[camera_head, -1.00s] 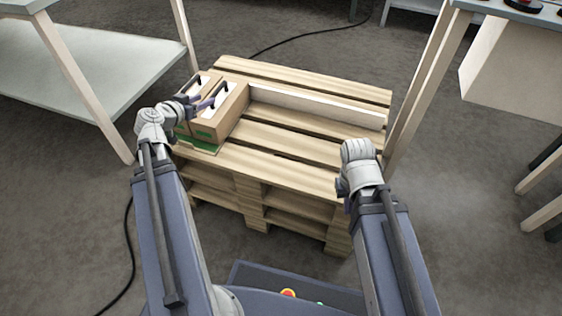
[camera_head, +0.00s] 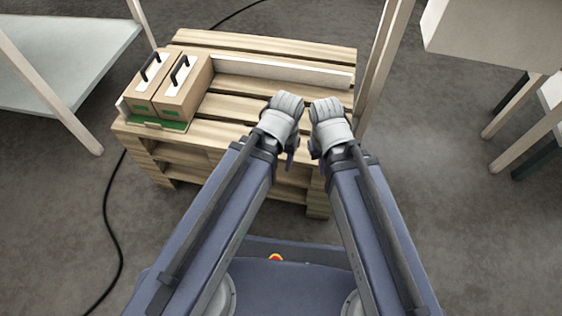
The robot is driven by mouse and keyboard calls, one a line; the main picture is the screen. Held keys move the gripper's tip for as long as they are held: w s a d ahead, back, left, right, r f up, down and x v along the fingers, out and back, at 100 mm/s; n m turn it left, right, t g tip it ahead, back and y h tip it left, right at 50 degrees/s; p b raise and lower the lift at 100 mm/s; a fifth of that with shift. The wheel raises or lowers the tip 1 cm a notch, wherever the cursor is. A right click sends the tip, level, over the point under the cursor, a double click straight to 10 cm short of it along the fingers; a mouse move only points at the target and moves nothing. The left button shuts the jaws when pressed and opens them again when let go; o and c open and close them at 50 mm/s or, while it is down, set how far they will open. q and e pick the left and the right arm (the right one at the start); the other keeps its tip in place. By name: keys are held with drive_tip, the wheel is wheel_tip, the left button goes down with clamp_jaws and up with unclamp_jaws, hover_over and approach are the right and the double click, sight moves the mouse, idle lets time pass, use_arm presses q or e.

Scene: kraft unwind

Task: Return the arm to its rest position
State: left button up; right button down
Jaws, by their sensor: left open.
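My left arm reaches up from the lower left, with its wrist over the pallet's front edge. Only a small dark part of my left gripper (camera_head: 291,158) shows below the wrist; it is clear of the boxes. My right arm stands beside it on the right, folded in a mirrored pose. My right gripper (camera_head: 323,165) is mostly hidden under its wrist, so its jaws do not show. The two wrists are close together with a narrow gap. Two cardboard boxes (camera_head: 180,98) with dark handles stand side by side on the pallet's left end.
The wooden pallet stack (camera_head: 240,127) stands in front of me. A pale board (camera_head: 285,72) runs along its top. A green piece (camera_head: 158,124) lies at the boxes' front. Tables stand left (camera_head: 70,60) and right. A black cable (camera_head: 108,215) crosses the floor at left.

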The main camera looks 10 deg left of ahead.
use_arm(q)
drive_tip(key=shift+s+d+y, duration=0.15)
drive_tip(key=shift+s+y, duration=0.15)
drive_tip(key=shift+s, duration=0.1)
wheel_tip(320, 180, up, 41)
drive_tip(key=p, duration=4.1)
